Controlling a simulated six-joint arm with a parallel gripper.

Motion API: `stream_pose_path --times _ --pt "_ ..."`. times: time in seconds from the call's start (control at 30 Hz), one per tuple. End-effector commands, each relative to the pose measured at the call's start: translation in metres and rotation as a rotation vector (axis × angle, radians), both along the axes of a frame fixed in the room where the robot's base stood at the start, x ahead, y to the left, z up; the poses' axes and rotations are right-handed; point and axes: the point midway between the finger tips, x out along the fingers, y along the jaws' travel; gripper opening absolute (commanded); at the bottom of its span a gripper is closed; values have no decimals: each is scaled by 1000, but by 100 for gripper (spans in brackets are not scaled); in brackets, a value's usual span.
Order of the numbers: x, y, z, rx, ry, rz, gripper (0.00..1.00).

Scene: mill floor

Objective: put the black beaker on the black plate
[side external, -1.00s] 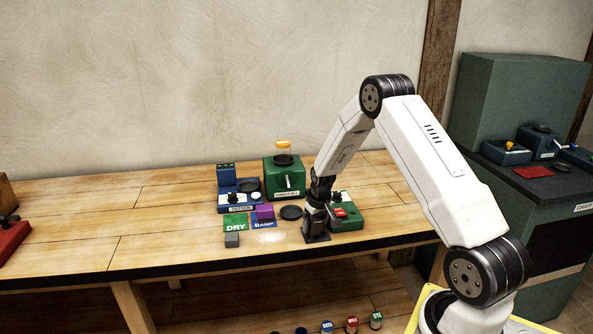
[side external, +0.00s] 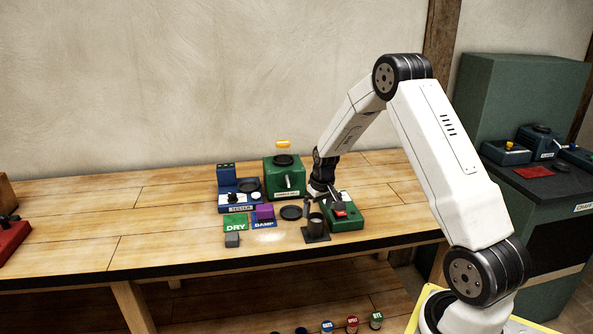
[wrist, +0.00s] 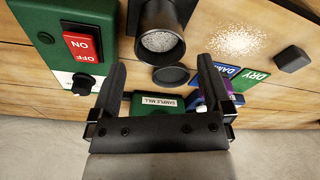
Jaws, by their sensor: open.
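The black beaker (side external: 316,224) stands upright near the front of the bench, on a flat, dark square base (side external: 322,238). In the wrist view the beaker (wrist: 161,41) is open-topped and holds pale granular stuff. A round, flat black disc (side external: 291,212) lies on the bench just left of the beaker, apart from it; it also shows in the wrist view (wrist: 170,75). I cannot tell for sure which flat black piece is the black plate. My gripper (side external: 321,204) is open and empty, behind and above the beaker. In the wrist view its fingers (wrist: 162,72) point towards the beaker without touching it.
A green switch box (side external: 346,217) stands close right of the beaker. The green mill (side external: 283,178) and blue tester (side external: 231,203) stand behind to the left. DRY (side external: 236,222) and DAMP cards, a purple block (side external: 265,212) and a grey block (side external: 232,240) lie left.

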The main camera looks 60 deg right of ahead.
Motion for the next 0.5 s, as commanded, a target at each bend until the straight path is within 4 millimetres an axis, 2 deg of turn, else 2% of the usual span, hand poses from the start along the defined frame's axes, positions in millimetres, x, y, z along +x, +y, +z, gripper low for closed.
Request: stream_pose_path --times 0.2,0.5 --pt "-4 1 32 -2 -2 0 100" --pt "-8 3 58 0 -1 0 100"
